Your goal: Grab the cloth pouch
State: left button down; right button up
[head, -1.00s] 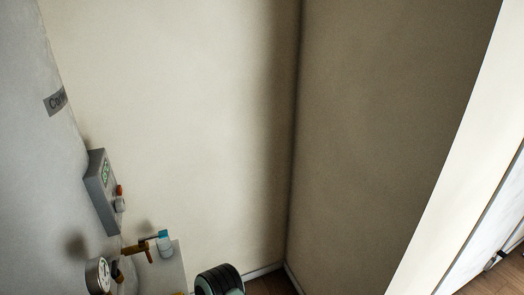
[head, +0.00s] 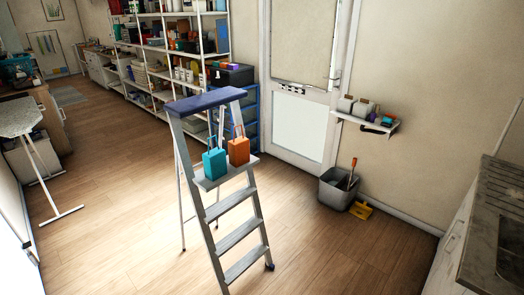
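I cannot make out a cloth pouch for certain in the head view. A teal bag-like item (head: 215,164) and an orange one (head: 239,151), each with a raised handle, stand side by side on the upper platform (head: 228,173) of a stepladder in the middle of the room. At this size I cannot tell if either is cloth. Neither of my grippers is in view.
The stepladder (head: 234,239) stands on open wooden floor. Full shelving (head: 170,50) lines the back wall. A small wall shelf (head: 368,124) hangs above a grey bin (head: 338,188). An ironing board (head: 20,117) is at left, a counter (head: 497,230) at right.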

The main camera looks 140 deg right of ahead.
aim_at(238, 148)
jog(key=z, duration=4.65)
jog(key=u, duration=0.4)
jog(key=i+l+u, duration=0.65)
jog(key=l+u, duration=0.15)
